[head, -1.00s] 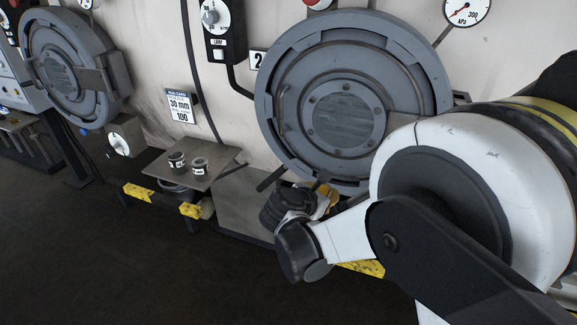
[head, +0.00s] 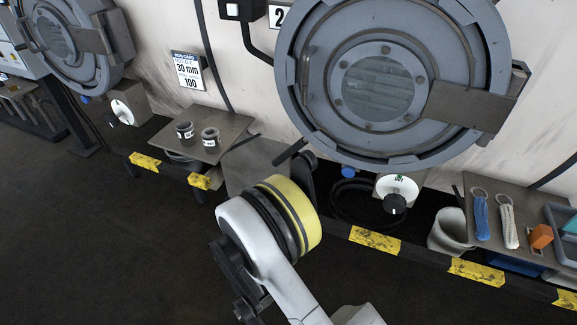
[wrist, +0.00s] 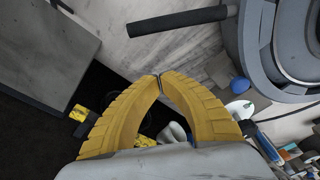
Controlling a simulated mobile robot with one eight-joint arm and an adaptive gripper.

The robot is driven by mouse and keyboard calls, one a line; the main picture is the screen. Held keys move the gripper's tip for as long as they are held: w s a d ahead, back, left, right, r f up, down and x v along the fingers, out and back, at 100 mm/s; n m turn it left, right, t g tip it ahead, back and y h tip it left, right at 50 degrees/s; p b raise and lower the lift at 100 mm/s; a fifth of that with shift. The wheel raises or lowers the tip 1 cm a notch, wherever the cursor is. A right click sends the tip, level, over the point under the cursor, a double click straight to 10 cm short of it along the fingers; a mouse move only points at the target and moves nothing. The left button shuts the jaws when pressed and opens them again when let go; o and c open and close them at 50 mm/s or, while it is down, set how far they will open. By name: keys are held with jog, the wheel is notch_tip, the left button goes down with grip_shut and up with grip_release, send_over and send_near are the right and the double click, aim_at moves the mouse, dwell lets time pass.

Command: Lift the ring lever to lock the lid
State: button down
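The round grey lid (head: 448,103) of machine 2 sits inside its grey ring (head: 292,90) on the wall, and looks closed. The ring lever (head: 290,152) is a dark bar sticking out from the ring's lower left, sloping down to the left. In the wrist view the lever (wrist: 180,20) crosses the top, joined to the ring (wrist: 262,50) at right. My gripper (wrist: 160,77) shows two yellow fingers with tips together and nothing between them. The tips appear below the lever in the picture, apart from it. In the head view my arm hides the gripper.
A plate with two small cups (head: 210,137) stands left of the lever. A white dial (head: 397,190) is below the lid. Dark floor at lower left is clear.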

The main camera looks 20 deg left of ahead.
aim_at(289, 153)
jog(key=b+x, duration=0.2)
jog(key=x, duration=0.7)
jog(key=shift+w+a+r+b, duration=0.15)
jog(key=shift+a+r+b, duration=0.15)
jog(key=shift+a+r, duration=0.4)
jog(key=shift+w+a+r+b, duration=0.1)
jog(key=shift+a+r+b, duration=0.15)
jog(key=shift+a+r, duration=0.45)
jog(key=shift+a+f, duration=0.1)
jog(key=shift+a, duration=0.1)
